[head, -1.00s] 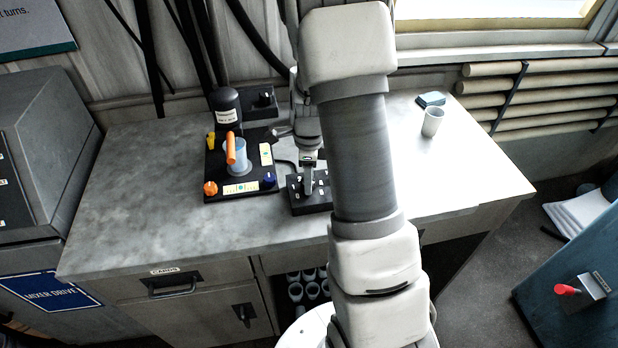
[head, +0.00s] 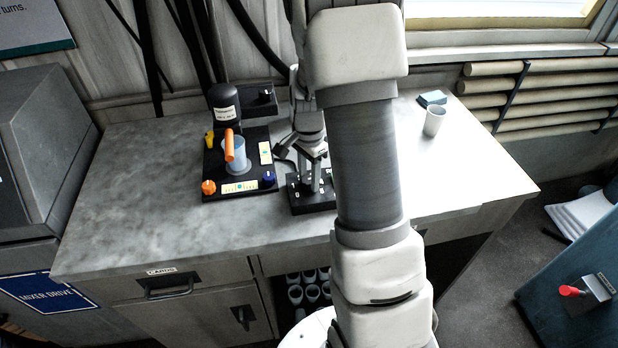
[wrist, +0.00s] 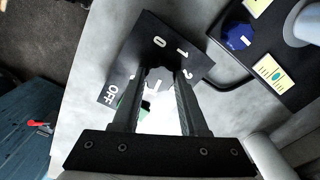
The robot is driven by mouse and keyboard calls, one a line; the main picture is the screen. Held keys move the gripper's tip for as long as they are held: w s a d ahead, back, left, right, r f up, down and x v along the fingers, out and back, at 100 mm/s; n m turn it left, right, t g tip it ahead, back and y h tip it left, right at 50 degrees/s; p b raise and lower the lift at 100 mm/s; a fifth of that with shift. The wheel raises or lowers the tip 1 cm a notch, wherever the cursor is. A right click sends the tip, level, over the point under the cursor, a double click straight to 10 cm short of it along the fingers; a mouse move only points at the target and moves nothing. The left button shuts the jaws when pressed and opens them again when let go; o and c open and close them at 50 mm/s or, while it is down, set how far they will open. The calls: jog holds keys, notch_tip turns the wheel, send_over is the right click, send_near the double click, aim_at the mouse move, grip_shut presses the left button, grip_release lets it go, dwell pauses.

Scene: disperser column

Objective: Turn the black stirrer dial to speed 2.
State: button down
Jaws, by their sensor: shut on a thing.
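The stirrer control box (head: 297,203), a black plate with white marks, sits on the bench, partly behind my arm. In the wrist view the box (wrist: 148,27) shows the marks 0, 1, 2 and OFF. My gripper (head: 315,185) is down over the box. In the wrist view my gripper (wrist: 162,78) has both fingers closed on the black dial (wrist: 160,73) between their tips. The fingers hide most of the dial, so I cannot tell which mark it points to.
Left of the box is a black stand plate (head: 212,178) with a beaker (head: 238,155), an orange knob (head: 208,187) and a blue knob (head: 269,178). A white cup (head: 433,121) stands on the right. The left bench top is clear.

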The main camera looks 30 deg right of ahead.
jog(key=n+b, duration=0.1)
jog(key=n, duration=0.4)
jog(key=shift+w+n, duration=0.1)
jog(key=shift+n, duration=0.2)
jog(key=n, duration=0.5)
jog(key=shift+b, duration=0.35)
jog(key=n, duration=0.5)
jog(key=shift+a+r+n, duration=0.1)
jog(key=shift+n, duration=2.4)
jog(key=shift+c, duration=2.2)
grip_release()
